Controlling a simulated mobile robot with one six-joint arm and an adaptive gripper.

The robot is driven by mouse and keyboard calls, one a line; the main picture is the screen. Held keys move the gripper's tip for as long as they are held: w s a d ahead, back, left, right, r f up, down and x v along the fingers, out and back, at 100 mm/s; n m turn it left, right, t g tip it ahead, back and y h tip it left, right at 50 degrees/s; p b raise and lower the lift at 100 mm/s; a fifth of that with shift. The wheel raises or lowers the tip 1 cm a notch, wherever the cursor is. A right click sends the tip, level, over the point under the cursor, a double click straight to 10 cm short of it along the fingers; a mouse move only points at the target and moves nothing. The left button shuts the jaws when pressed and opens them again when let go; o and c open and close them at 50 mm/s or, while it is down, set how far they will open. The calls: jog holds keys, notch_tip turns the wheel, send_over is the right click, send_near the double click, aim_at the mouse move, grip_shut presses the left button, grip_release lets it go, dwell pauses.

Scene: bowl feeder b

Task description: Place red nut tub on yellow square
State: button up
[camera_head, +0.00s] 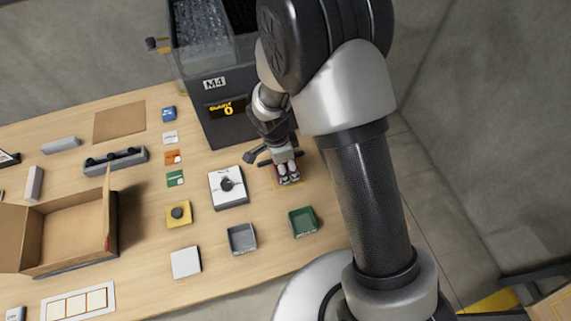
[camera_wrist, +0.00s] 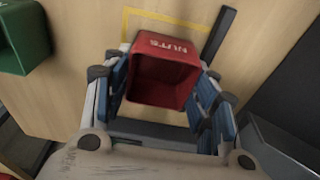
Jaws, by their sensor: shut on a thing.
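The red nut tub (camera_wrist: 164,47) is an open red box marked NUTS, seen between my gripper's fingers in the wrist view. In the head view only a little of the red tub (camera_head: 289,182) shows under my gripper (camera_head: 287,170). My gripper (camera_wrist: 163,85) is shut on the tub, with a blue-padded finger on each side. The yellow square (camera_wrist: 128,24) is an outline on the table, and the tub covers part of it in the wrist view. Its edge also shows beside the tub in the head view (camera_head: 275,184). I cannot tell whether the tub touches the table.
A green tub (camera_head: 303,222) and a grey tub (camera_head: 242,238) stand nearby on the wooden table. The dark M4 feeder (camera_head: 222,125) rises behind my gripper. A white box with a black knob (camera_head: 228,187) is to the left. An open cardboard box (camera_head: 75,230) is far left.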

jog(key=o, duration=0.8)
jog(key=shift+c, duration=0.2)
jog(key=shift+r, duration=0.15)
notch_tip(320, 180, up, 19)
jog(key=s+d+n+p, duration=0.2)
jog(key=p, duration=0.2)
jog(key=s+d+r+n+t+y, duration=0.1)
jog(key=s+d+r+n+t, duration=0.1)
jog(key=s+d+r+n, duration=0.3)
jog(key=s+d+r+n+t, duration=0.2)
jog(key=s+d+r+n, duration=0.3)
jog(key=s+r, duration=0.5)
jog(key=s+n, duration=0.2)
jog(key=shift+s+d+n+y, duration=0.35)
jog(key=shift+n+y, duration=0.05)
